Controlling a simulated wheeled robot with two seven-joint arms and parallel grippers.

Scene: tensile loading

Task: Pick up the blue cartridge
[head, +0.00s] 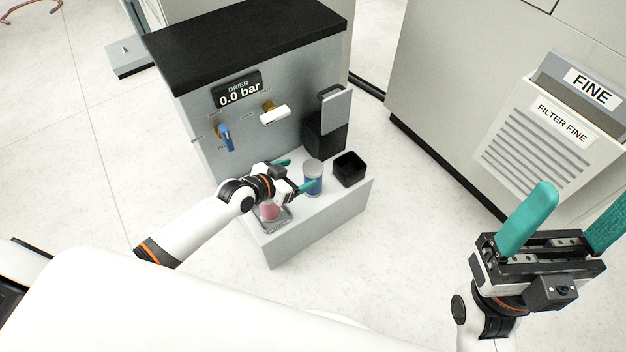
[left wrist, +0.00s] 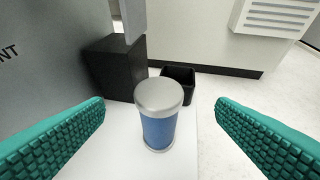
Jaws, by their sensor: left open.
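The blue cartridge (head: 313,178) stands upright on the white ledge in front of the drier, with a grey cap on top. In the left wrist view the cartridge (left wrist: 158,118) stands between and beyond the two teal fingers. My left gripper (head: 294,175) is open beside the cartridge, its fingers pointing towards it, and is not seen touching it. My right gripper (head: 570,222) is at the lower right of the head view, fingers wide apart and empty, far from the ledge.
A pink cartridge (head: 269,211) stands in a clear holder under my left wrist. An empty black box (head: 350,169) is right of the blue cartridge. A black block (head: 325,138) stands behind. The drier (head: 262,75) has a blue-handled valve (head: 225,138) and a white handle (head: 275,116).

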